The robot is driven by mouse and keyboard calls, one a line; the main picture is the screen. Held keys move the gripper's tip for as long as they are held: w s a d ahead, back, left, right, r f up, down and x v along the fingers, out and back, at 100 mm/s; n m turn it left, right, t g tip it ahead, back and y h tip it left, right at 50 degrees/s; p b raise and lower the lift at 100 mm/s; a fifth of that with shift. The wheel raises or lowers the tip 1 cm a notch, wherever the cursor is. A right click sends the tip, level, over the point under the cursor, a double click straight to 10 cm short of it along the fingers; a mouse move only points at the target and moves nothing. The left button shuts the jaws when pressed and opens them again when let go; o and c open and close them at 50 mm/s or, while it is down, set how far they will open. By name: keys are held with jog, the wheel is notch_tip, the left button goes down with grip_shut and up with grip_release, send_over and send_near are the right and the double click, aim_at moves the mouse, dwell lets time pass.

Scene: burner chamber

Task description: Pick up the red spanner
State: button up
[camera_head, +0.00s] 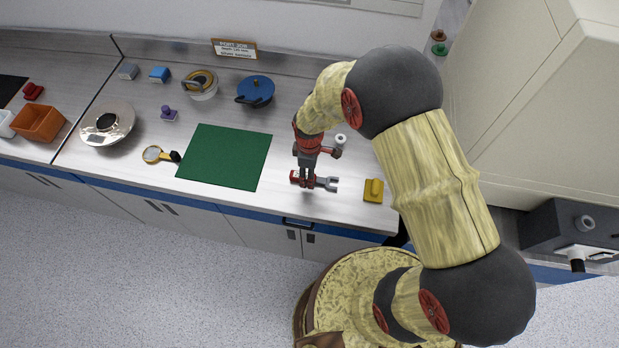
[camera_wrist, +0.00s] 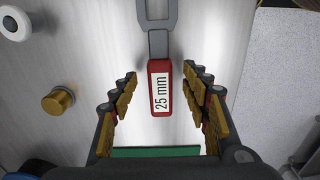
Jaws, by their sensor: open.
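The red spanner (camera_head: 325,183) lies on the grey bench right of the green mat, its grey open jaw pointing right in the head view. In the wrist view its red handle (camera_wrist: 160,88), with a white "25 mm" label, lies between my fingers, and its grey shaft runs to the top edge. My gripper (camera_head: 308,184) points down over the handle end. In the wrist view my gripper (camera_wrist: 163,90) is open, with one finger on each side of the handle and a visible gap on both sides. The height of the fingertips above the bench is hard to tell.
The green mat (camera_head: 225,157) lies left of the spanner. A yellow block (camera_head: 373,191) is to its right, near the bench's front edge. A white ring-shaped item (camera_head: 340,141) and a brass knob (camera_wrist: 58,100) are close by. A magnifier (camera_head: 153,154) lies further left.

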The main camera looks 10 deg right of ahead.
jog(key=shift+f, duration=0.85)
jog(key=shift+c, duration=0.5)
grip_shut()
